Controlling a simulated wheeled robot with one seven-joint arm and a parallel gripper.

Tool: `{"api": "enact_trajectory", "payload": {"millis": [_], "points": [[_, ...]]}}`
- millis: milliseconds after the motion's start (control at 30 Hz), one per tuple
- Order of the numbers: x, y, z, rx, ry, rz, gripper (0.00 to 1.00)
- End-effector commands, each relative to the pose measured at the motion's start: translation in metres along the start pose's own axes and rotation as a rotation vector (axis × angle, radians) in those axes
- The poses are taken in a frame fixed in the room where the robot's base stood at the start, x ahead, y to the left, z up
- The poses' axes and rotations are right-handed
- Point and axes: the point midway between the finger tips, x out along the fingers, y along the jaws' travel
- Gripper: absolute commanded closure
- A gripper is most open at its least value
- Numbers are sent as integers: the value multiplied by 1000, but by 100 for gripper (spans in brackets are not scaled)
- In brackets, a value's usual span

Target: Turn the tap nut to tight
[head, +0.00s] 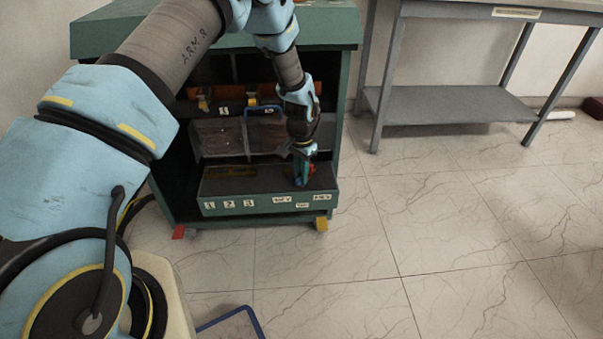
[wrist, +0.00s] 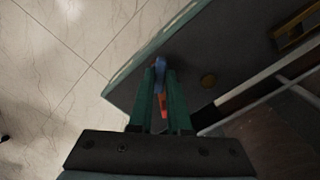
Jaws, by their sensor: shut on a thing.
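My gripper (head: 303,168) points down at the right end of the dark shelf top in the green cabinet. In the wrist view its two green fingers (wrist: 160,80) are shut on a small blue and red piece, which I take to be the tap nut (wrist: 160,66). The blue part shows between and beyond the fingertips, and the red part lies between the fingers. In the head view a bit of red (head: 311,170) shows beside the fingers. The fingers hide much of the nut, and I cannot tell how far it is turned.
The green cabinet (head: 347,100) surrounds the shelf, with a labelled front panel (head: 262,202). Inside are a clear box (head: 218,138) and an orange-red cylinder (head: 236,95). A grey metal table (head: 450,104) stands at the right.

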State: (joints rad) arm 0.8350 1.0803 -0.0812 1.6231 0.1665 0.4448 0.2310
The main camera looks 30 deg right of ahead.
Motion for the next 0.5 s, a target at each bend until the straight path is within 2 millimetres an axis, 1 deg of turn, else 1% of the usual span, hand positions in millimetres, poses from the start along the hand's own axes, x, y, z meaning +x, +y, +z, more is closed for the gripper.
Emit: {"api": "enact_trajectory", "payload": {"millis": [500], "points": [[-1, 0, 0, 474, 0, 1, 100]]}}
